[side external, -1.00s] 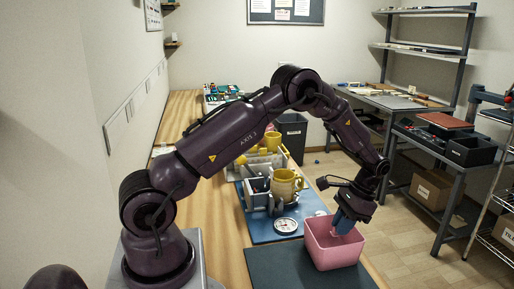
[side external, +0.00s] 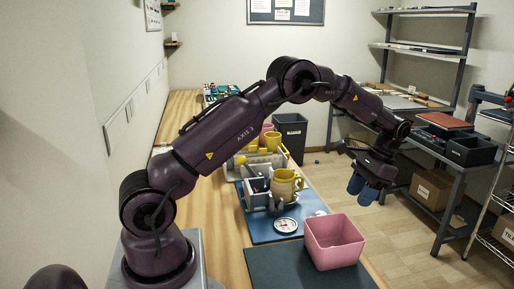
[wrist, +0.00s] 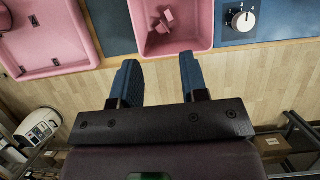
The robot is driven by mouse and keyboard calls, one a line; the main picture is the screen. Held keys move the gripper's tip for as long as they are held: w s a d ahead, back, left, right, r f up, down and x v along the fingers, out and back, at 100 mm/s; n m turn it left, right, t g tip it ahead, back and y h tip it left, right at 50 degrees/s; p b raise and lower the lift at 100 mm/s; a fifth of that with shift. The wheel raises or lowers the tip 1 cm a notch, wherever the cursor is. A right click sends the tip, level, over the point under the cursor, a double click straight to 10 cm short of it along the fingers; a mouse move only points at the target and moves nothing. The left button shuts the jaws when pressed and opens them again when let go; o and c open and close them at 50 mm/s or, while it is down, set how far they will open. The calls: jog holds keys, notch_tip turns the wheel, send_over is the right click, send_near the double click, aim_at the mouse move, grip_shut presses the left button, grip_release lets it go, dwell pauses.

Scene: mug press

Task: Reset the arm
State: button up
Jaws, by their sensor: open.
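My gripper (side external: 362,192) is raised beyond the bench's right edge, over the floor, with its blue fingers hanging down. In the wrist view my gripper (wrist: 158,75) has its fingers apart with nothing between them. The pink bin (side external: 335,243) stands on the dark mat, apart from my gripper, lower and to its left. In the wrist view the bin (wrist: 207,28) lies ahead of the fingertips, with small pink pieces (wrist: 165,18) inside. A yellow mug (side external: 283,186) sits in the press fixture (side external: 257,199) on the blue mat.
A black bin (side external: 291,140) stands on the floor at the back. Shelving and a side table with a dark tray (side external: 470,151) are to the right.

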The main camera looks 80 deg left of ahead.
jog(key=shift+v, duration=1.75)
jog(key=shift+w, duration=0.1)
jog(key=s+d+r+t, duration=0.3)
jog(key=s+r, duration=0.1)
jog(key=s, duration=0.5)
jog(key=s+d+r+t, duration=0.3)
jog(key=s+d+r, duration=0.1)
jog(key=s, duration=0.5)
jog(key=s+d+r+t, duration=0.3)
jog(key=s+r, duration=0.3)
jog(key=s, duration=0.3)
jog(key=shift+d+t, duration=0.4)
jog(key=shift+t, duration=0.1)
